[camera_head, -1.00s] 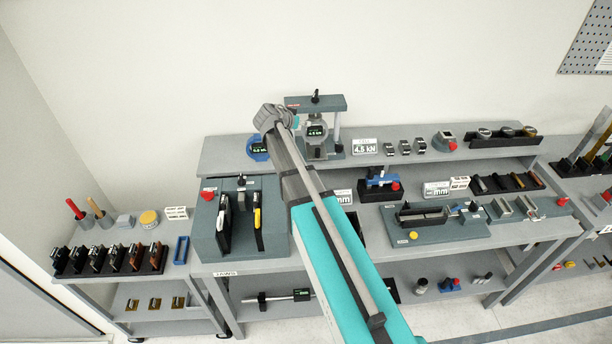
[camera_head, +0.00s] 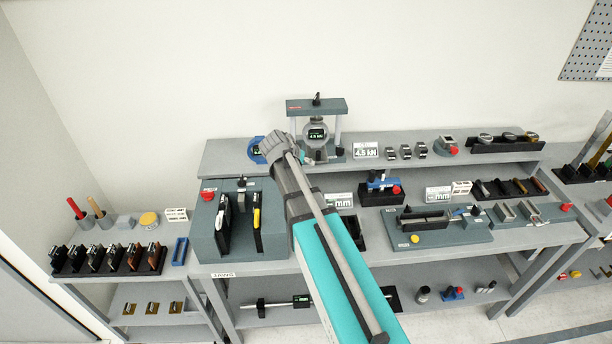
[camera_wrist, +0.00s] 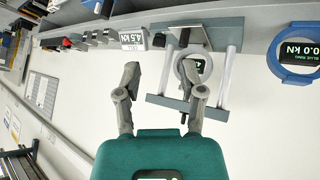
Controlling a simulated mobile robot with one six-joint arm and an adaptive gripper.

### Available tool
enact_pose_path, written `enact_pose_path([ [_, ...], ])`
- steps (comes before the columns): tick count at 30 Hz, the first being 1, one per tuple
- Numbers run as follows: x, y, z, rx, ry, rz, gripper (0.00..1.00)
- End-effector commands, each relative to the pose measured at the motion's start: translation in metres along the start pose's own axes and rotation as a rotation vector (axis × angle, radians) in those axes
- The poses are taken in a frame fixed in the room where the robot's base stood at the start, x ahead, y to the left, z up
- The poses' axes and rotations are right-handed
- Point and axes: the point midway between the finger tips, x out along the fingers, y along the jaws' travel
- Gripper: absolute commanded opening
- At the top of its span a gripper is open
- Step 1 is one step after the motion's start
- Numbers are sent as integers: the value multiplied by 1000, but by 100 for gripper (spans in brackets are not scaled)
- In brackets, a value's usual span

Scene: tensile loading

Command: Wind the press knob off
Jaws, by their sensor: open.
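The press (camera_head: 290,107) stands on the raised back shelf, a grey crossbar on two pale columns. Its small dark knob (camera_head: 316,98) sits on top of the crossbar. A round gauge reading 4.5 kN (camera_head: 317,133) sits inside the frame. The wrist view shows the press (camera_wrist: 232,60) upside down, with the dark knob (camera_wrist: 183,118) at the crossbar's lower edge, partly beside my right-hand finger. My gripper (camera_wrist: 160,68) is open and empty, its fingers apart; one overlaps the press in the picture. In the head view my wrist is in front and left of the press, below knob height; the fingertips are hidden.
A blue ring gauge (camera_head: 256,150) stands left of the press, partly behind my arm. A 4.5 kN sign (camera_head: 366,150) and small grey blocks (camera_head: 406,152) stand to its right. The wall above the press is clear.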

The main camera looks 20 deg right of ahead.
Motion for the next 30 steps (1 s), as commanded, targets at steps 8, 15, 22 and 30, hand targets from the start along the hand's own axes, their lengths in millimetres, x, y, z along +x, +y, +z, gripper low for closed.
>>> enact_pose_path([
  [8, 1, 2, 21, -38, -48, -16, 51],
  [15, 1, 2, 25, -47, -57, -19, 51],
  [22, 1, 2, 24, -46, -57, -19, 46],
  [30, 3, 5, 59, -103, -124, -46, 0],
])
